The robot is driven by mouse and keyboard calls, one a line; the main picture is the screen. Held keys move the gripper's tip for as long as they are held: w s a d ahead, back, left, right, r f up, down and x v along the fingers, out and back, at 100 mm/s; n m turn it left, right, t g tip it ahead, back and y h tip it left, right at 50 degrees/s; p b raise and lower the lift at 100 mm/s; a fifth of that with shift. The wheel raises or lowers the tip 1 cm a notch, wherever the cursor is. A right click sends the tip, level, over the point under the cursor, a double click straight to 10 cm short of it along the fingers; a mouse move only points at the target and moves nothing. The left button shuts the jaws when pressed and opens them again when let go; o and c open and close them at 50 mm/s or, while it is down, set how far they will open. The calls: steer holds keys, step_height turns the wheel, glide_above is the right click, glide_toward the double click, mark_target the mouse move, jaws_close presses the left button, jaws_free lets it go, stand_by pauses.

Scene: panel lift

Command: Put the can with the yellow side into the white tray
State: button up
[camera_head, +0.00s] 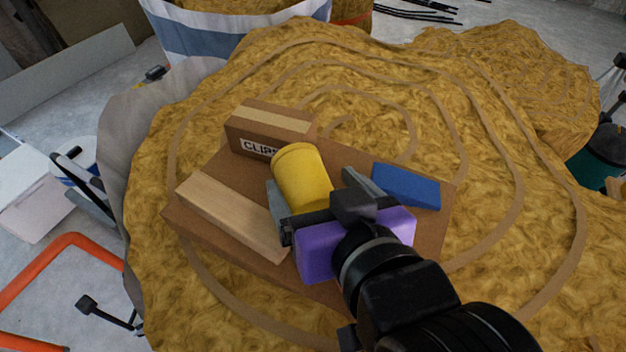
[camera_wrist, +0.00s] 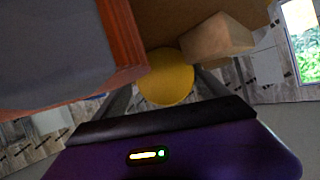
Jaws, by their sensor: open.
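The yellow can (camera_head: 302,178) stands on a brown board (camera_head: 215,175) that lies on the straw-coloured mound. My gripper (camera_head: 309,180) is open, with one finger on each side of the can. Its purple body hides the can's lower near part. In the wrist view, the can's round yellow face (camera_wrist: 166,78) shows between the two fingers (camera_wrist: 162,95). I cannot tell whether the fingers touch it. A white box-like thing (camera_head: 32,200) stands low at the left edge; I cannot tell whether it is the white tray.
A pale wooden block (camera_head: 230,215) lies left of the can. A cardboard box with lettering (camera_head: 268,128) stands behind it, and a blue block (camera_head: 406,186) lies to the right. An orange frame (camera_head: 70,265) is on the floor at the lower left.

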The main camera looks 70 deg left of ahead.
steer(key=p+v, duration=0.1)
steer(key=v, duration=0.2)
steer(key=p+v, duration=0.1)
steer(key=v, duration=0.1)
steer(key=p+v, duration=0.1)
steer(key=v, duration=0.2)
steer(key=shift+d+r, duration=0.2)
steer(key=shift+r, duration=0.2)
steer(key=d+p, duration=0.1)
steer(key=p, duration=0.1)
steer(key=shift+d+r+p, duration=0.1)
steer(key=shift+r+p, duration=0.05)
steer(key=shift+p, duration=0.25)
steer(key=shift+o, duration=0.5)
steer(key=shift+d+p, duration=0.3)
steer(key=shift+p, duration=0.2)
